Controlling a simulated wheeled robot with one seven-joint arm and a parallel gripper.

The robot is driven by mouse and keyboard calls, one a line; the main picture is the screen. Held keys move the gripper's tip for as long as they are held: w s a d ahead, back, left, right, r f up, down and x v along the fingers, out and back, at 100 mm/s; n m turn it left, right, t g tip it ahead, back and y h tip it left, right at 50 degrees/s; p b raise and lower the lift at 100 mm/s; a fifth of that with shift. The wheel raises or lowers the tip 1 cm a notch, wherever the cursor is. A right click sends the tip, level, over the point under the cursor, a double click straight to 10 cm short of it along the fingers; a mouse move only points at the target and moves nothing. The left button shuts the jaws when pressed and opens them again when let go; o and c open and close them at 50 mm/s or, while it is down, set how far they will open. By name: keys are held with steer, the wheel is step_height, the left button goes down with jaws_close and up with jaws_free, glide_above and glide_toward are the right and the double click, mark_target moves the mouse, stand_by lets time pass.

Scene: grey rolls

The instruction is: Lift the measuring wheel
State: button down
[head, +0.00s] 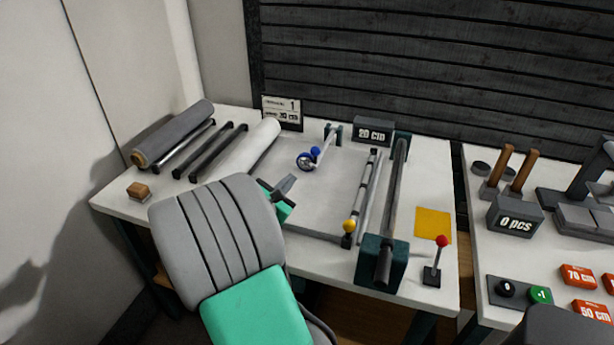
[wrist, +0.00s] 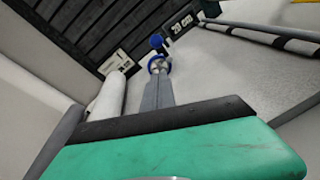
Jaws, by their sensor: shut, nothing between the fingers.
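The measuring wheel (head: 305,161) is a small blue-rimmed wheel with a blue knob (head: 315,151). It sits on an arm from a teal bracket (head: 333,133) at the back of the grey sheet area. In the wrist view the wheel (wrist: 157,64) shows just beyond my fingertips, with its blue knob (wrist: 156,41) above. My gripper (head: 290,181), green with grey fingers, is shut and empty, to the lower left of the wheel and apart from it in the head view. In the wrist view its fingers (wrist: 157,84) point toward the wheel. I cannot tell the exact gap.
A white roll (head: 249,146) and a grey roll (head: 174,133) lie at the left. A "20 cm" display (head: 373,131) stands behind. A small wooden block (head: 138,191) lies at the left.

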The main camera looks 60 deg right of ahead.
steer(key=shift+s+d+n, duration=0.35)
steer(key=shift+n, duration=0.15)
steer(key=shift+r+h, duration=0.25)
steer(key=shift+h, duration=0.05)
steer(key=shift+d, duration=0.1)
steer(key=d, duration=0.6)
steer(key=d+f, duration=0.1)
steer(key=d, duration=0.2)
steer(key=shift+w+d+f, duration=0.1)
steer(key=shift+w+d, duration=0.25)
steer(key=shift+w, duration=0.05)
